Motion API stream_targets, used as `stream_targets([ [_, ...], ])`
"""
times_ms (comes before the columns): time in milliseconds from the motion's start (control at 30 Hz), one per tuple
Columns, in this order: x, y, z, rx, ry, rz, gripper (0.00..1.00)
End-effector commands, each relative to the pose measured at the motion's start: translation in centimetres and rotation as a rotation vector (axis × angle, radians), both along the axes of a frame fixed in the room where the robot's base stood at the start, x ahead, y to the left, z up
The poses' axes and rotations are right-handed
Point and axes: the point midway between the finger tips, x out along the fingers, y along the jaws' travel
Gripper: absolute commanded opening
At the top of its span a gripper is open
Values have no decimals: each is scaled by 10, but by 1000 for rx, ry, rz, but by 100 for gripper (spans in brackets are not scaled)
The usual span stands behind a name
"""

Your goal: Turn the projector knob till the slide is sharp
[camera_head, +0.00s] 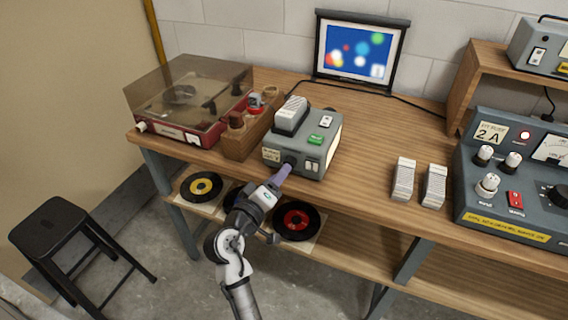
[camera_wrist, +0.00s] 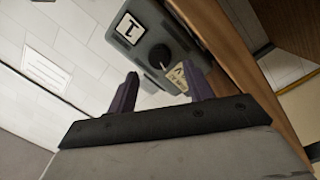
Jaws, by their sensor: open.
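The grey-green projector (camera_head: 303,150) stands on the wooden bench with a slide tray on top and a green button. Its black knob (camera_wrist: 160,55) is on the front face in the wrist view, beside a label. My gripper (camera_head: 285,170) points at this face. In the wrist view my gripper (camera_wrist: 160,70) is open, its purple fingers apart, with the knob just beyond and between the tips. I cannot tell whether they touch it. The wall screen (camera_head: 356,50) shows coloured discs on blue, with soft, blurred edges.
A record player (camera_head: 185,105) under a clear lid and a wooden box (camera_head: 245,130) stand left of the projector. Two pale slide trays (camera_head: 404,180) and a control console (camera_head: 515,185) are to the right. A black stool (camera_head: 70,230) stands at the left.

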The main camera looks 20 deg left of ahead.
Motion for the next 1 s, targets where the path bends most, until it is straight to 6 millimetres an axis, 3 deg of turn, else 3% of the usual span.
stream_targets([
  [233,33,-4,1,-1,0,0,51],
  [633,39,-5,0,1,-1,1,50],
  [933,39,-5,0,1,-1,1,11],
  [1000,39,-5,0,1,-1,1,7],
])
